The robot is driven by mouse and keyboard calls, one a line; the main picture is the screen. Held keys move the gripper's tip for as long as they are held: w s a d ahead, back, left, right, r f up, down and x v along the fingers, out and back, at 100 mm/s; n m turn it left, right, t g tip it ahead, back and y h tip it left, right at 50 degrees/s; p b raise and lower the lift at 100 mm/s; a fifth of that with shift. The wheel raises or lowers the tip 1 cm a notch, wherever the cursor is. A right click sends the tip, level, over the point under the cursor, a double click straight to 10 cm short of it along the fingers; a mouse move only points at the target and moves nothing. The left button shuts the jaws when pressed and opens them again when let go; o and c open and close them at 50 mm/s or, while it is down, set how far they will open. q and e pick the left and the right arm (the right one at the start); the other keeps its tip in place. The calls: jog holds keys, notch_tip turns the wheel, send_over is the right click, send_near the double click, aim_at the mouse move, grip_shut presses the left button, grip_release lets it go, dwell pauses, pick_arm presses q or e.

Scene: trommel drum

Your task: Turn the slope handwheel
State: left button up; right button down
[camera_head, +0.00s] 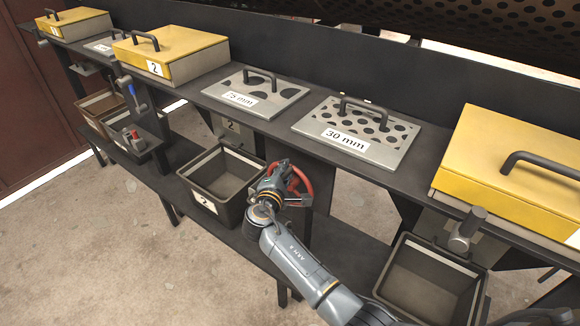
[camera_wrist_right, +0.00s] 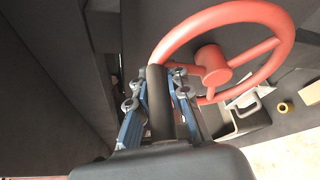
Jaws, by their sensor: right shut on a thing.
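The red slope handwheel (camera_head: 303,182) is mounted below the dark shelf, near the middle of the head view. In the right wrist view the handwheel (camera_wrist_right: 213,66) shows its spokes, hub and much of its rim at the upper right. My right gripper (camera_head: 282,178) is at the left side of the wheel. In the right wrist view my right gripper (camera_wrist_right: 158,92) has its blue-sided fingers on both sides of a dark upright grip (camera_wrist_right: 157,105) beside the rim, and is shut on it. The fingers hide part of the lower rim. My left gripper is not in view.
A dark bin labelled 2 (camera_head: 192,194) stands just left of my right gripper. Another bin (camera_head: 392,293) is at the lower right. Above, the shelf holds a 75 mm plate (camera_head: 290,93), a 30 mm plate (camera_head: 395,150) and yellow-lidded boxes (camera_head: 205,48). Floor (camera_head: 130,260) is clear at lower left.

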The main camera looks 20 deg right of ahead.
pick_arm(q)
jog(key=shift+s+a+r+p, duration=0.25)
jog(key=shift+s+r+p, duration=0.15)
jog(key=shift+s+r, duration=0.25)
pick_arm(e)
jog(key=shift+w+a+f+n+g, duration=0.15)
jog(key=shift+w+f+n+g, duration=0.15)
jog(key=shift+n, duration=0.3)
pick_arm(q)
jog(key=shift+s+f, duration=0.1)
pick_arm(e)
jog(key=c, duration=1.3)
grip_release()
jog(key=shift+r, duration=0.1)
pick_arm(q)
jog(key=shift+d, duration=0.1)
pick_arm(e)
jog(key=shift+o, duration=0.2)
jog(key=v, duration=1.2)
